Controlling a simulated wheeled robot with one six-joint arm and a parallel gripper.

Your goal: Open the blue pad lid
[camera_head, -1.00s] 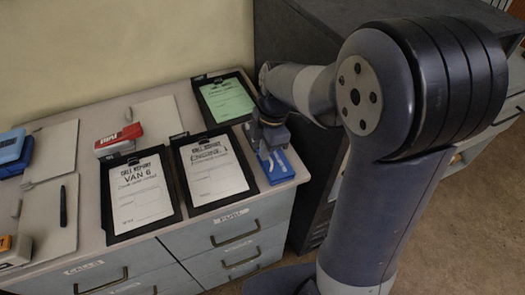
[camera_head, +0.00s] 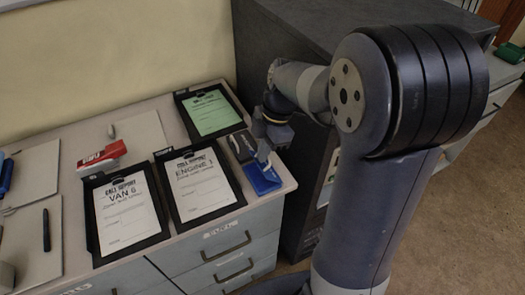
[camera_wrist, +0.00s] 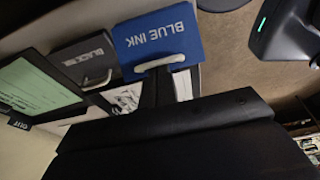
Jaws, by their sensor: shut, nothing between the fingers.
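The blue pad lid (camera_wrist: 160,36), marked "BLUE INK", fills the upper middle of the wrist view, with a pale loop handle (camera_wrist: 160,64) on its near edge. In the head view the blue pad (camera_head: 262,181) sits at the right front corner of the counter. My gripper (camera_head: 266,153) is shut and empty, just above and behind the blue pad. In the wrist view a dark finger (camera_wrist: 156,90) reaches close to the handle; I cannot tell if it touches. The gripper hides part of the pad, and I cannot tell whether the lid is raised at all.
A grey lid marked black (camera_wrist: 84,62) lies beside the blue one. Clipboards with a green sheet (camera_head: 211,111), Engine 1 (camera_head: 201,184) and Van 6 (camera_head: 126,213) lie to the left. A dark cabinet (camera_head: 300,45) stands to the right.

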